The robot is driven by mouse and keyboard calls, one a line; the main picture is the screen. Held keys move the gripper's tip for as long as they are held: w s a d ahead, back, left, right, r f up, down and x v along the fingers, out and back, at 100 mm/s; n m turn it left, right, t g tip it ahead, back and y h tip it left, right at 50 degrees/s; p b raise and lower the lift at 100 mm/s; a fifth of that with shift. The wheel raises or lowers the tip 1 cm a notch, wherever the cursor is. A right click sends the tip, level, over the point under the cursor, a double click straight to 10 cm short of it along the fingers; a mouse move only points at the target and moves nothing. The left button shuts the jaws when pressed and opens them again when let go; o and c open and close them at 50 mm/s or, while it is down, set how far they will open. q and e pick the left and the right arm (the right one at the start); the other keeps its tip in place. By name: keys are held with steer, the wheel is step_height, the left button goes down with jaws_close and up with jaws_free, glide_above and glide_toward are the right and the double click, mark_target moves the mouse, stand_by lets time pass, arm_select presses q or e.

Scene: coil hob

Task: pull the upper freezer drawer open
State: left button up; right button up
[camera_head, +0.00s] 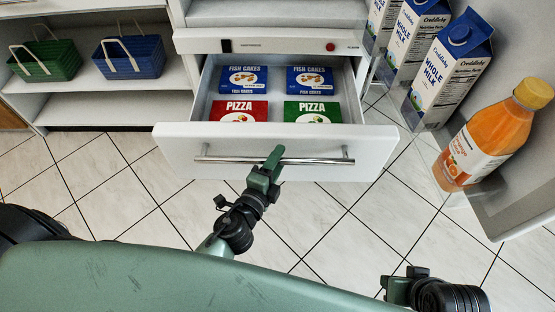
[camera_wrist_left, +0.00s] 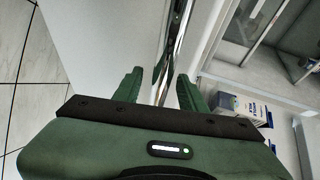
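The upper freezer drawer (camera_head: 185,147) is pulled out from the freezer, with its inside showing. Its white front carries a horizontal chrome bar handle (camera_head: 225,160), which also shows in the left wrist view (camera_wrist_left: 178,35). My left gripper (camera_head: 271,160) is at the middle of this handle. In the left wrist view the fingers of my left gripper (camera_wrist_left: 161,88) stand apart on either side of the bar, with gaps visible. My right gripper (camera_head: 402,286) is low at the right, away from the drawer; its fingers are not clear.
Blue fish cakes boxes (camera_head: 243,79) and pizza boxes (camera_head: 239,111) lie in the drawer. At right, milk cartons (camera_head: 452,68) and an orange juice bottle (camera_head: 491,137) stand on a door shelf. Baskets (camera_head: 129,57) sit on a shelf at left. Tiled floor (camera_head: 130,200) is clear before the drawer.

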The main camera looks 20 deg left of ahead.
arm_select(q)
steer(key=d+b+v, duration=0.1)
steer(key=v, duration=0.6)
steer(key=shift+s+a, duration=0.4)
steer(key=shift+a, duration=0.1)
